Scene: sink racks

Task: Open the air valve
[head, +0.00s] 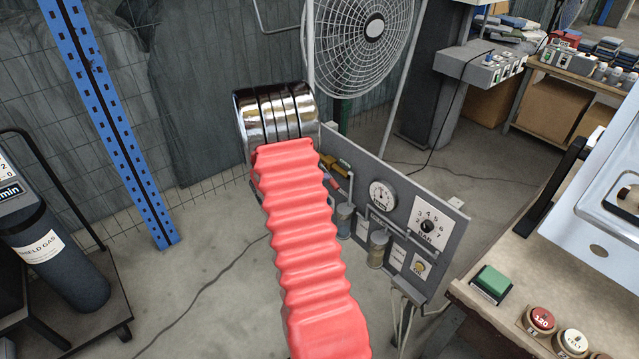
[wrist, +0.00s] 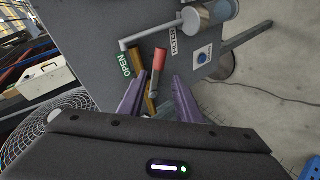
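The air valve is a brass body (wrist: 136,60) with a red lever (wrist: 158,65) on a grey panel. In the wrist view a green OPEN label (wrist: 125,65) sits left of the brass part. My gripper (wrist: 159,76) has its two purple fingers apart, one on each side of the lever's lower part. Nothing is clearly pinched, and I cannot tell whether either finger touches the lever. In the head view the brass valve (head: 338,164) shows partly beside my red-sleeved arm, which hides my gripper.
The grey panel (head: 448,212) also carries a pressure gauge (head: 383,195), a BAR dial (head: 428,225) and filter bowls. A large fan (head: 350,60) stands behind. A gas cylinder (head: 60,260) on a cart is at left, a workbench (head: 500,250) at right. Cables lie on the floor.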

